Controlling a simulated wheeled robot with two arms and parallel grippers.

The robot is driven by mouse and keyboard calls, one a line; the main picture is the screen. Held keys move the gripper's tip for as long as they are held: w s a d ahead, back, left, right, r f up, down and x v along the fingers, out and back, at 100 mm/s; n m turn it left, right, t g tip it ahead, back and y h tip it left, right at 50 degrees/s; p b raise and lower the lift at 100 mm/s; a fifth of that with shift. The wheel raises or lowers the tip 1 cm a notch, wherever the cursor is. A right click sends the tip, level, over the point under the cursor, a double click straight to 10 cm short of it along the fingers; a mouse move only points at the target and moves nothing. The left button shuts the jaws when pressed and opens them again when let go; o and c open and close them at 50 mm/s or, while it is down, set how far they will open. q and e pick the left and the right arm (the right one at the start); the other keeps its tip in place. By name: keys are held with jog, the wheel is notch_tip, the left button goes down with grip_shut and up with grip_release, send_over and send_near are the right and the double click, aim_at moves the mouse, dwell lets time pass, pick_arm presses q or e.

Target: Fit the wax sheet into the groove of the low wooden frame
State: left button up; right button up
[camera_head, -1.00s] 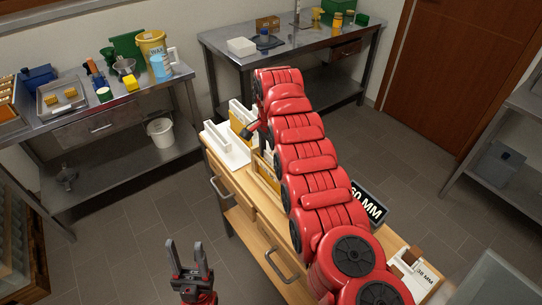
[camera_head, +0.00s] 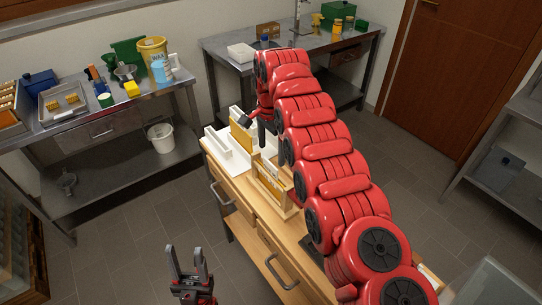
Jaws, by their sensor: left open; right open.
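A low wooden frame (camera_head: 289,212) stands on the wooden bench, partly behind my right arm. A yellow panel (camera_head: 270,188) shows within it; I cannot tell whether it is seated in the groove. Another upright yellow sheet (camera_head: 240,136) stands in a white holder (camera_head: 221,145) at the bench's far left end; I cannot tell which is the task's wax sheet. My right gripper (camera_head: 256,122) is open, its dark fingers between the holder and the frame, partly hidden by its arm. My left gripper (camera_head: 188,264) is open and empty, in front of the bench, low in the picture.
The wooden bench (camera_head: 236,208) has drawers with protruding handles. A steel table (camera_head: 78,118) at left holds a tray, a yellow bucket and bottles. Another steel table (camera_head: 225,50) stands behind. The floor between left table and bench is clear. My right arm covers much of the bench.

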notch_tip(320, 180, up, 11)
jog(key=p, duration=1)
jog(key=shift+s+a, duration=0.1)
